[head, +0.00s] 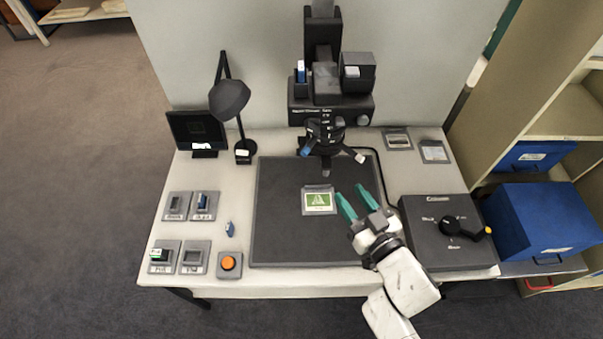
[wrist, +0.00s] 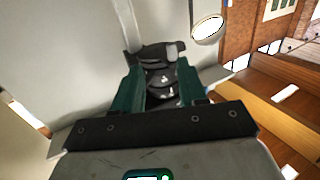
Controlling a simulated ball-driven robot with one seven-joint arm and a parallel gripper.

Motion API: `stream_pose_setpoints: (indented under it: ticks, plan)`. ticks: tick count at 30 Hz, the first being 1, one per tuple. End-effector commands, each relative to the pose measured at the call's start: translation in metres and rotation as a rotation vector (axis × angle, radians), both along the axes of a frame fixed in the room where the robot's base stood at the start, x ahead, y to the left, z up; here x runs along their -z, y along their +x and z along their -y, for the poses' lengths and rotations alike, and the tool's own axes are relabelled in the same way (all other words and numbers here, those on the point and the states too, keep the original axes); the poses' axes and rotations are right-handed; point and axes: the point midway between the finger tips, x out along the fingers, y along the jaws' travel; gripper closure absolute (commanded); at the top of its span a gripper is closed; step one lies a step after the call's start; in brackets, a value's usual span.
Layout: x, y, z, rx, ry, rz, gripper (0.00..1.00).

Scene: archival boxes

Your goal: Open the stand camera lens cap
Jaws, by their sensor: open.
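The stand camera (head: 325,88) is a black unit on a column at the back of the desk, above a dark copy board (head: 275,190). Its lens assembly (head: 326,135) hangs below, with small levers around it, one blue-tipped and one white-tipped. I cannot clearly make out the lens cap or whether it is open. My gripper (head: 356,202) is open and empty, with green fingers, in front of and to the right of the lens assembly and apart from it. In the wrist view a dark part (wrist: 160,72), apparently of the stand camera, shows between the fingers.
A card with a green picture (head: 319,201) lies on the board left of my gripper. A black control box (head: 425,235) with a knob stands at right, a desk lamp (head: 230,98) at left. Blue boxes (head: 545,220) sit by the right shelf.

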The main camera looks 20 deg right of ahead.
Motion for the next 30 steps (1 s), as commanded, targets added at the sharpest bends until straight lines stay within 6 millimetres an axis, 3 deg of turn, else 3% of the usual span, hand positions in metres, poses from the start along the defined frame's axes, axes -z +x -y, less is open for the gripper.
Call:
stream_pose_setpoints:
  ticks: [7, 21, 30]
  plan:
    - [-0.004, 0.011, -0.01, -0.037, 0.007, 0.036, 0.58]
    - [-0.003, 0.087, -0.022, -0.034, 0.006, 0.034, 0.58]
    - [-0.002, 0.106, -0.025, -0.034, 0.006, 0.032, 0.58]
